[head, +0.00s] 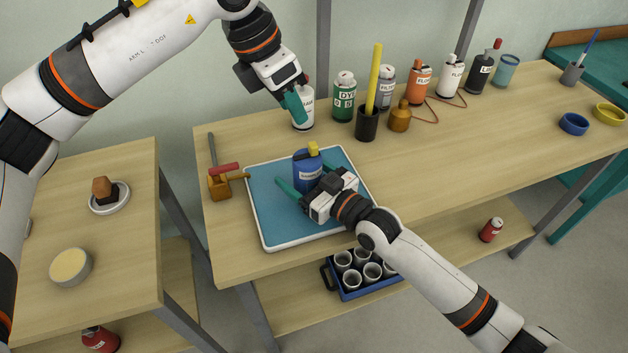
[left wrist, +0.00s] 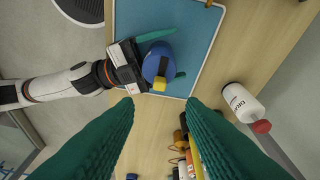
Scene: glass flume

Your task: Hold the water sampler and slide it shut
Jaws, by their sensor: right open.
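The water sampler, seemingly the blue cylinder with a yellow piece on top (head: 307,172), stands upright on the blue tray (head: 270,226). It also shows from above in the left wrist view (left wrist: 158,62). My right gripper (head: 301,184) is open and low over the tray, with its teal fingers on either side of the blue cylinder. I cannot tell whether they touch it. My left gripper (head: 294,106) is above the back of the tray, in front of a white bottle, apart from the sampler. Its fingers are wide apart and empty in the left wrist view (left wrist: 160,110).
A mallet-like tool (head: 219,186) and a red-handled item (head: 223,169) lie at the tray's left edge. A green bottle (head: 344,97), a black cup with a yellow rod (head: 367,124) and several bottles line the back. The table right of the tray is clear.

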